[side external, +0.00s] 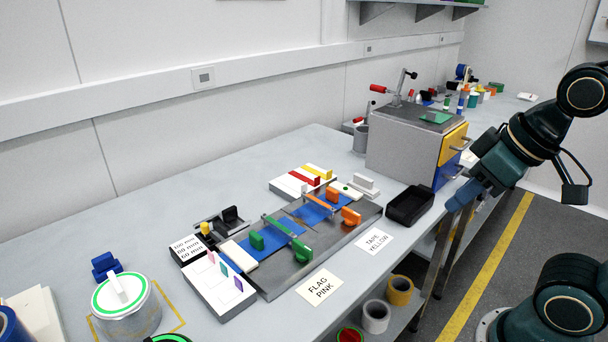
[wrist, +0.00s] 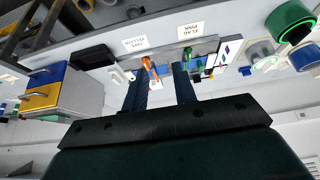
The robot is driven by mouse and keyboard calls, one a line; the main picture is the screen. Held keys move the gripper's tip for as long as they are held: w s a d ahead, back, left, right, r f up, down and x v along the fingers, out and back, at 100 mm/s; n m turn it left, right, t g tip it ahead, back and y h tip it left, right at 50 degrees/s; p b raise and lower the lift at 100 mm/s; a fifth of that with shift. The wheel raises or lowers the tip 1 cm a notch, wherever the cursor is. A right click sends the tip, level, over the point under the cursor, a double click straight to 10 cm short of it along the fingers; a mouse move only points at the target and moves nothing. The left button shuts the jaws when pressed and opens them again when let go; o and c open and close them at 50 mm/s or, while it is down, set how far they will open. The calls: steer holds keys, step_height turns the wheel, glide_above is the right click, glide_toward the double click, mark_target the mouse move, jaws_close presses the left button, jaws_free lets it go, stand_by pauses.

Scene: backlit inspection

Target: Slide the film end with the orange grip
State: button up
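A grey metal fixture (side external: 338,238) on the bench holds blue film in two visible stretches, one (side external: 271,241) near a green bar and one (side external: 311,212) near an orange bar. The orange grip (side external: 351,216) stands at the fixture's right front edge; a smaller orange block (side external: 333,195) sits behind it. A green grip (side external: 302,250) and a smaller green block (side external: 256,240) are further left. In the wrist view, orange parts (wrist: 147,63) show between my fingers, in the distance. My gripper (side external: 456,203) is right of the fixture, clear of it; its fingers (wrist: 160,70) are apart and empty.
A black tray (side external: 427,208) lies between fixture and gripper. A grey cabinet (side external: 388,155) with yellow and blue drawers stands behind. Cards reading FLAG PINK (side external: 318,288) and TAPE YELLOW (side external: 375,242) lie in front. A flag holder (side external: 222,289) adjoins the left end.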

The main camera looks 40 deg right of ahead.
steer(key=shift+w+r, duration=0.15)
steer(key=shift+w, duration=0.05)
jaws_close()
steer(key=w+d+r+n+g+h, duration=0.15)
steer(key=w+n, duration=0.25)
steer(key=w, duration=0.5)
steer(key=w+d+r+n+g+h, duration=0.1)
steer(key=w+d+n, duration=0.25)
steer(key=w, duration=0.55)
steer(key=w+f+n+g+h, duration=0.2)
steer(key=w+f+n+g, duration=0.1)
steer(key=w+f+n, duration=0.7)
steer(key=w+f, duration=0.4)
steer(key=w, duration=0.3)
steer(key=shift+w+d, duration=0.25)
steer(key=shift+d, duration=0.15)
